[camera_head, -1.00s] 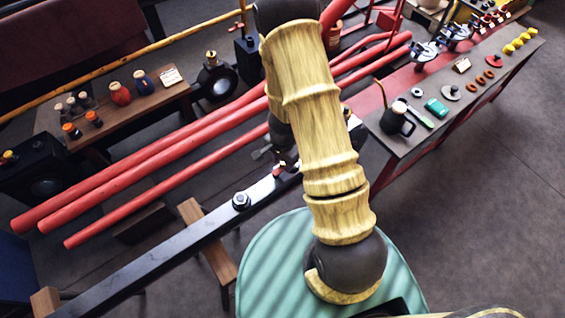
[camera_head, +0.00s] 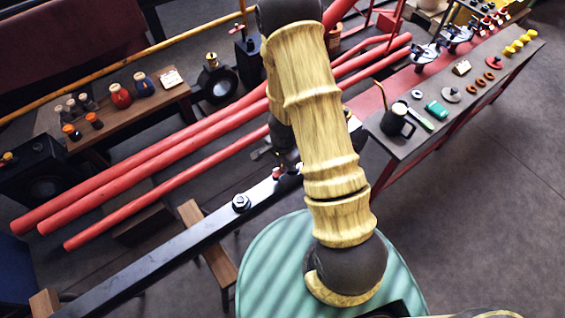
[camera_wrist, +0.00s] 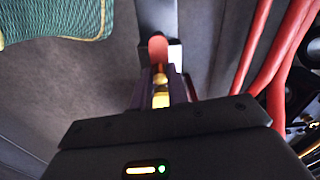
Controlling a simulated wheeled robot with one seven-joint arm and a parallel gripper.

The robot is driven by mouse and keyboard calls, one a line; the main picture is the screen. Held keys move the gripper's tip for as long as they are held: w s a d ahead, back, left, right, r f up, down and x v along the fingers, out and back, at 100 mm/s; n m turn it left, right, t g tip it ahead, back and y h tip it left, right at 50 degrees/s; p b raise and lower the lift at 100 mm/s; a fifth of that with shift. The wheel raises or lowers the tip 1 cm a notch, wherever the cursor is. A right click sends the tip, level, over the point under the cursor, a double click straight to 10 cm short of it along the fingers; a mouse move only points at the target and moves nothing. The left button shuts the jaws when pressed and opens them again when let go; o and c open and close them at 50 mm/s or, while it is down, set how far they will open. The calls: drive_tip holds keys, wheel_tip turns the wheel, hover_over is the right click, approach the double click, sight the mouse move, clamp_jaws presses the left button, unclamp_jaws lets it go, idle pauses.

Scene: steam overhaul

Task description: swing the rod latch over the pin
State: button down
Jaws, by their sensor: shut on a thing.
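A long dark steel rod (camera_head: 170,254) runs from the lower left up to the middle, with a bolt-like round fitting (camera_head: 241,202) on it. At its upper end is a bright metal end with a small red part (camera_head: 277,173), close to my gripper. My arm hides most of my gripper and that end in the head view. In the wrist view my gripper (camera_wrist: 163,88) is shut on a narrow piece with a red rounded tip (camera_wrist: 158,48) and a brass-coloured part (camera_wrist: 161,98); it appears to be the latch handle. I cannot make out the pin.
Wooden supports (camera_head: 209,246) stand under the rod. Red pipes (camera_head: 150,170) lie behind it. A green ribbed round top (camera_head: 270,270) is in front. A bench of parts (camera_head: 415,145) stands at right, and a low wooden table (camera_head: 150,105) at left.

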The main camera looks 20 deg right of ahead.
drive_tip(key=c, duration=1.4)
unclamp_jaws()
drive_tip(key=shift+o, duration=0.2)
drive_tip(key=shift+r, duration=0.1)
wheel_tip(320, 180, up, 17)
drive_tip(key=p, duration=0.7)
drive_tip(key=shift+p, duration=0.4)
drive_tip(key=shift+r, duration=0.2)
drive_tip(key=s+r+n+t, duration=0.1)
drive_tip(key=s+r+n, duration=0.3)
drive_tip(key=r+n, duration=0.2)
drive_tip(key=s+r+n+t, duration=0.1)
drive_tip(key=s+r+n, duration=0.2)
drive_tip(key=r+n, duration=0.3)
wheel_tip(320, 180, up, 3)
drive_tip(key=shift+s+a+f+n+t, duration=0.1)
drive_tip(key=shift+s+a+n+t, duration=0.2)
drive_tip(key=shift+s+n, duration=0.1)
